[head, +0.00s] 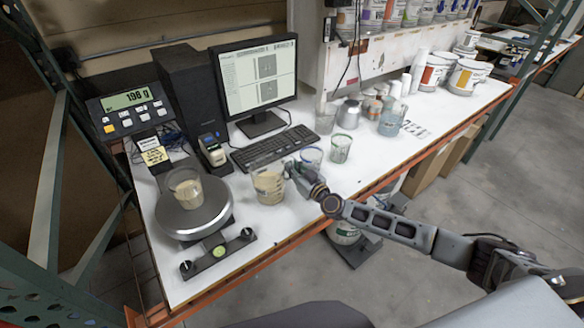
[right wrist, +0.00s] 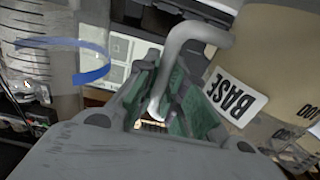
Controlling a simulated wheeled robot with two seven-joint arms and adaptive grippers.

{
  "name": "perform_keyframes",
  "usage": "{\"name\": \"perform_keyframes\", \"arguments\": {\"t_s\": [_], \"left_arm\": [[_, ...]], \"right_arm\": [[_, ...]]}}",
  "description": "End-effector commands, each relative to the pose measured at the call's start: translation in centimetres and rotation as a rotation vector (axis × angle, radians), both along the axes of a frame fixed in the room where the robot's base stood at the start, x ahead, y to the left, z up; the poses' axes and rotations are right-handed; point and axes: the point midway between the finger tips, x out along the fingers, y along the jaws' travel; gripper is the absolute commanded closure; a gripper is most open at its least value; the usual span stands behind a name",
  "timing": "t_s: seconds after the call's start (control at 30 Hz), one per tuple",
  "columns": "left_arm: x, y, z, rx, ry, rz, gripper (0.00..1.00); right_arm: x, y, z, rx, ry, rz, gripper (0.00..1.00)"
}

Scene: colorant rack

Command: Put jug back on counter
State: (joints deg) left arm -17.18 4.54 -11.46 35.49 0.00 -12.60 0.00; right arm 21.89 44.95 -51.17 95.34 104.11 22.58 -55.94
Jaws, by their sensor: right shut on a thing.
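The jug (head: 268,186) is clear with tan liquid in it, near the middle of the counter (head: 262,226) in the head view. It looks upright; I cannot tell whether its bottom touches the counter. In the right wrist view the jug (right wrist: 285,60) fills the right side, with a white "BASE" label and a grey handle (right wrist: 192,36). My right gripper (head: 296,172) is at the jug's right side. In the wrist view its green-padded fingers (right wrist: 160,100) are shut on the handle. My left gripper is not in view.
A scale (head: 192,218) with a cup of tan liquid (head: 185,186) stands left of the jug. A keyboard (head: 272,147) lies behind it. A blue-rimmed cup (head: 312,155) and a green-rimmed cup (head: 340,148) stand close behind my right gripper. The counter in front of the jug is clear.

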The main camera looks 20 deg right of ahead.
Motion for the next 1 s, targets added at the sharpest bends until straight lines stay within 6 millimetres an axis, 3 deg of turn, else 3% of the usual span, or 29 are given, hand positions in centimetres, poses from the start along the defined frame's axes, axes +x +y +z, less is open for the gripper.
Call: {"name": "perform_keyframes", "arguments": {"t_s": [0.27, 0.3, 0.43, 1.0], "left_arm": [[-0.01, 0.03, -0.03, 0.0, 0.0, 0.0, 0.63], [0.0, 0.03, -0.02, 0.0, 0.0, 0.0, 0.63], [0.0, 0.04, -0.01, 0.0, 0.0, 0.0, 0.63], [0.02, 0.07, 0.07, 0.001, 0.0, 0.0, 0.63]], "right_arm": [[0.08, 0.03, 0.01, 0.004, -0.003, -0.001, 1.0], [0.01, 0.01, -0.21, 0.001, 0.0, 0.0, 0.85], [0.0, 0.01, -0.21, 0.001, 0.0, 0.0, 0.68], [-0.36, -0.15, -0.02, -0.001, 0.001, 0.0, 0.67]]}}
